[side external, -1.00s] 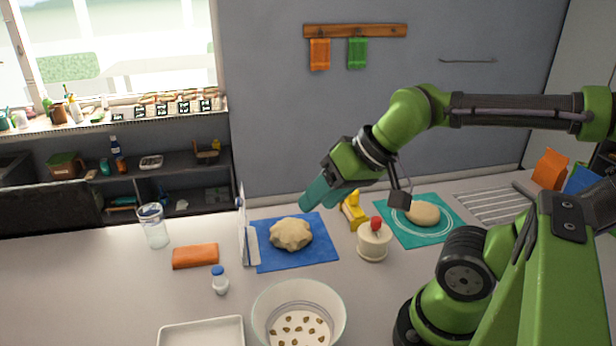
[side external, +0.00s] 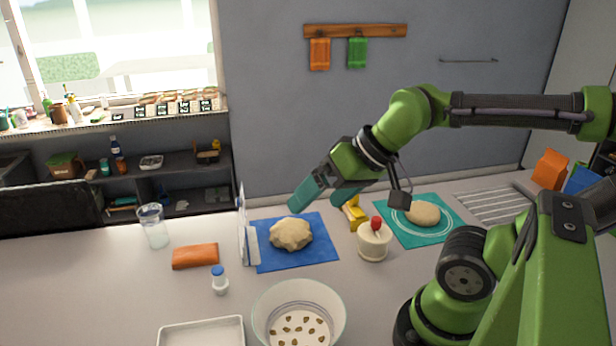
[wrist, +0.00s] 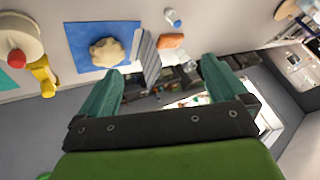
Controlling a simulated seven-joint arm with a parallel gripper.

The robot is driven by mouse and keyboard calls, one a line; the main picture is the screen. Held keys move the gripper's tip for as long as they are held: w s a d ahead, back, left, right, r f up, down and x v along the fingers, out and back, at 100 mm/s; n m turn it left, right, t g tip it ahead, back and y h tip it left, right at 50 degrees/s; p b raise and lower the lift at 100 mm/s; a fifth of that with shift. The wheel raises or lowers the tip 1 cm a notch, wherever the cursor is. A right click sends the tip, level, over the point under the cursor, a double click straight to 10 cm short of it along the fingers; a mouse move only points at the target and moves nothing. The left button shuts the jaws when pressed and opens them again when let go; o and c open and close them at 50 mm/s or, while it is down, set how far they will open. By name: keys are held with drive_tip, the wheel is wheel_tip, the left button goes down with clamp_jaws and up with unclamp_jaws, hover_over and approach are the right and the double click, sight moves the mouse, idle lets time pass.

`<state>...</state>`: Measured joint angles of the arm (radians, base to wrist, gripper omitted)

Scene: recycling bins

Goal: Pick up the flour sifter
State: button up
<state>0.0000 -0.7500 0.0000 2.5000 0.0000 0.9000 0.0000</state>
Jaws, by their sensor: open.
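A squat cream canister with a red knob (side external: 374,243) stands upright on the counter, right of the blue mat; it looks most like the flour sifter, but I cannot be sure. In the wrist view the cream canister (wrist: 28,38) is at the upper left. A yellow object (side external: 354,212) stands just behind it and also shows in the wrist view (wrist: 42,74). My gripper (side external: 328,196) is open and empty, in the air above and behind the counter items, left of the canister. In the wrist view its two teal fingers (wrist: 162,72) are spread with nothing between them.
Dough (side external: 291,234) lies on a blue mat (side external: 325,256), and more dough (side external: 423,213) on a teal mat (side external: 399,237). A large bowl (side external: 298,316), a white tray (side external: 201,335), an orange packet (side external: 195,256), a small jar (side external: 219,281) and a glass (side external: 153,227) stand around.

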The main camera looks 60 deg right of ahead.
drive_tip(key=w+d+f+m+g+h, duration=0.2)
drive_tip(key=d, duration=0.9)
drive_tip(key=n+g, duration=0.5)
drive_tip(key=n, duration=0.1)
hover_over(375, 229)
drive_tip(key=d, duration=0.2)
drive_tip(key=f, duration=0.2)
wheel_tip(375, 229, down, 11)
drive_tip(key=shift+w+a+r, duration=0.1)
drive_tip(key=shift+w+r, duration=0.05)
drive_tip(key=f, duration=0.5)
drive_tip(key=shift+a+f, duration=0.1)
drive_tip(key=shift+a, duration=0.2)
drive_tip(key=c, duration=1.1)
